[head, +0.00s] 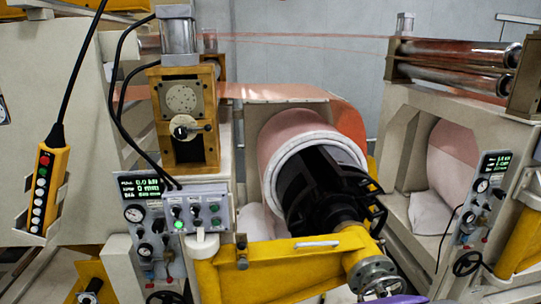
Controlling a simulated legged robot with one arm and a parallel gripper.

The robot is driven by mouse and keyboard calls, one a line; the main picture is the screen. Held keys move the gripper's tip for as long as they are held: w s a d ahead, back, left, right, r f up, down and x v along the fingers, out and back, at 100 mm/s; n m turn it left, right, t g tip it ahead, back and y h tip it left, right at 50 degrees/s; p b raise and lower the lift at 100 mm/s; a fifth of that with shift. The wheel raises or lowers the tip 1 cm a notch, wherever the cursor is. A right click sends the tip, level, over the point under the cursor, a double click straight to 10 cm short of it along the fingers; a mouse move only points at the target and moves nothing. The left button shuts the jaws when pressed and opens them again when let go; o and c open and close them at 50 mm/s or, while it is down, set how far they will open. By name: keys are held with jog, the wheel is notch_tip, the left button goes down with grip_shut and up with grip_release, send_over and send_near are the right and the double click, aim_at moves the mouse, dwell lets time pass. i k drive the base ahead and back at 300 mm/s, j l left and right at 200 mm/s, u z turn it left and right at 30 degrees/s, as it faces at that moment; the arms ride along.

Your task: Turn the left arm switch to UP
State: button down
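A small grey control box (197,196) stands left of centre, below the yellow-brown roller block. It carries a row of small dark switches (195,210) and a lower row with a lit green button (179,226) at its left. The labels are too small to read, so I cannot tell which is the left arm switch or how its lever is set.
A yellow arm (280,265) with a handwheel (375,275) crosses the front, below a large copper roll (290,135) with a black hub. A yellow pendant (48,185) hangs at left. A gauge panel (143,215) stands left of the control box.

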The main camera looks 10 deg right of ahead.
aim_at(195, 211)
jog(key=i+l+u, duration=0.1)
jog(key=l+u, duration=0.35)
jog(key=l, duration=0.15)
jog(key=l+u, duration=0.5)
jog(key=k+l, duration=0.05)
jog(key=l, duration=0.05)
